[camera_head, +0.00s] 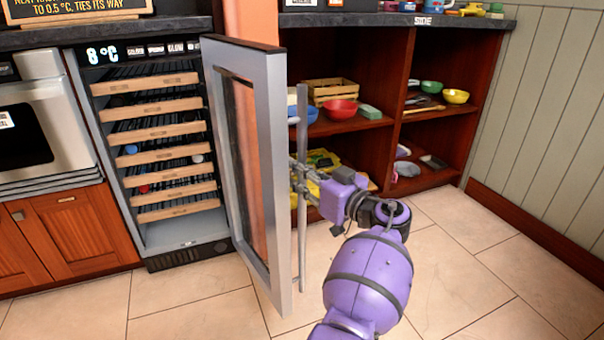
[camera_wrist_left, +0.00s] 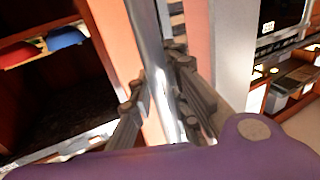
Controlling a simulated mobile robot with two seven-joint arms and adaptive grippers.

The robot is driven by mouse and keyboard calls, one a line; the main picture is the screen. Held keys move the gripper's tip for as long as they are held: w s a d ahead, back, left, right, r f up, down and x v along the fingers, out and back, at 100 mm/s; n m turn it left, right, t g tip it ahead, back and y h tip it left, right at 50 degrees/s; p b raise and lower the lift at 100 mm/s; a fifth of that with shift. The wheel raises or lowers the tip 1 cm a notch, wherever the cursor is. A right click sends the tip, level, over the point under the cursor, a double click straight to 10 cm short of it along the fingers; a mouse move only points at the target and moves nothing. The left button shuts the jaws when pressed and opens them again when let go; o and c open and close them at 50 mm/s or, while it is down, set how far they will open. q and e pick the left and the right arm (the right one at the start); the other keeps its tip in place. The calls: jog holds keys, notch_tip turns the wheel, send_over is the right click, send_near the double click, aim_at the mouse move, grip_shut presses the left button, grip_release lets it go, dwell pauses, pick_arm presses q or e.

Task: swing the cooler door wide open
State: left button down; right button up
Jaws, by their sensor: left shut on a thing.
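The cooler (camera_head: 185,235) is a steel-framed cabinet with several wooden-fronted racks and a lit display. Its glass door (camera_head: 268,120) stands open, swung out from the right side of the cabinet toward me. The vertical bar handle (camera_head: 302,245) is on the door's outer face. My left gripper (camera_head: 304,180) is shut on the handle at about mid-height, reaching it from the right. In the left wrist view the gripper fingers (camera_wrist_left: 158,85) lie on either side of the shiny handle bar (camera_wrist_left: 147,35). My right gripper is not in view.
A dark wood shelf (camera_head: 394,125) with bowls and a crate stands behind the door to the right. The tiled floor (camera_head: 460,260) is clear at the front and right.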

pick_arm(q)
jog(key=shift+d+r, duration=0.1)
jog(key=shift+d, duration=0.2)
jog(key=c, duration=1.6)
grip_release()
jog(key=shift+r, duration=0.1)
jog(key=shift+c, duration=0.2)
jog(key=shift+a, duration=0.1)
jog(key=shift+s, duration=0.1)
jog(key=v, duration=1.2)
